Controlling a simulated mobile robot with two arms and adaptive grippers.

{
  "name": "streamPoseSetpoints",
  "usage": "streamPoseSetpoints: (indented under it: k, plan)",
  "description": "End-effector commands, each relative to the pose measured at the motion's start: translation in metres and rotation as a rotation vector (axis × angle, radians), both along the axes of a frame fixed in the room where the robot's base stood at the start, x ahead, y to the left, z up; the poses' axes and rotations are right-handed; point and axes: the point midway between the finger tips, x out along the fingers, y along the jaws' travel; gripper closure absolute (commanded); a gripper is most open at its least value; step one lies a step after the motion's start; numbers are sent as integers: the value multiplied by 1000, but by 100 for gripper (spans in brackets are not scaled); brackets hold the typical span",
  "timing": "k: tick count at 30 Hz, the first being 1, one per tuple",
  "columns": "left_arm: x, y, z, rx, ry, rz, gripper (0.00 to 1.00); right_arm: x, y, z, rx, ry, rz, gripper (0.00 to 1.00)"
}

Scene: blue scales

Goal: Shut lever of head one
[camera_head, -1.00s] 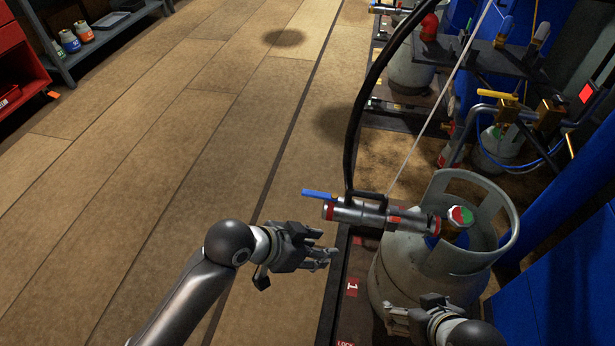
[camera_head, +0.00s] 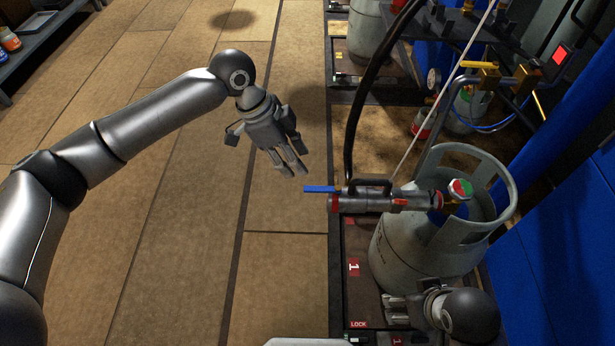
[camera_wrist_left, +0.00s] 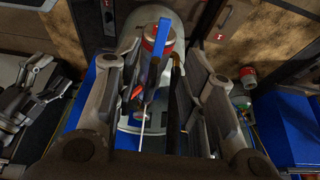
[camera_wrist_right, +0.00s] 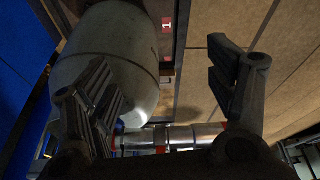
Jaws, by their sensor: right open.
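The filling head (camera_head: 365,201) is a silver cylinder with red bands, coupled to the valve of the grey gas cylinder (camera_head: 410,250) on the scale marked 1. Its blue lever (camera_head: 319,189) sticks out to the left. My left gripper (camera_head: 295,170) is beyond and slightly left of the lever, apart from it. In the left wrist view (camera_wrist_left: 160,125) its fingers are spread, with the blue lever (camera_wrist_left: 161,45) in line between them. My right gripper (camera_head: 390,310) is low in front of the cylinder. In the right wrist view (camera_wrist_right: 165,90) its fingers are wide apart and empty.
A black hose (camera_head: 352,130) rises from the head, with a pale cable (camera_head: 430,130) beside it. More cylinders and valves stand on a rack (camera_head: 450,40) behind. Blue panels (camera_head: 555,250) close off the right.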

Motion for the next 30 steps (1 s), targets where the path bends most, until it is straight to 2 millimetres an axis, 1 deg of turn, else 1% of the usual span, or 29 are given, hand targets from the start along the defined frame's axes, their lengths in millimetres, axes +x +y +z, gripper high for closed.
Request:
streamPoseSetpoints:
  k: [2,5,8,14,15,21,24,30]
  plan:
    - [2,3,2,6,0,-2,62,-1,0,0,-1,3,0,22]
    - [3,1,-2,7,2,-2,62,-1,-1,-2,-2,4,0,22]
    - [3,-3,-15,8,4,-2,62,-1,0,-6,-2,4,0,22]
    - [2,-19,-54,7,5,-2,62,4,1,-17,3,-18,2,22]
    - [2,-21,-56,7,2,-2,62,14,4,-13,11,-60,5,22]
    - [2,-30,-79,6,1,-2,62,50,15,-3,46,-228,19,22]
    - [2,-34,-87,6,2,-2,62,63,19,3,59,-291,24,22]
    - [3,-38,-95,6,1,-1,62,76,24,10,74,-359,30,22]
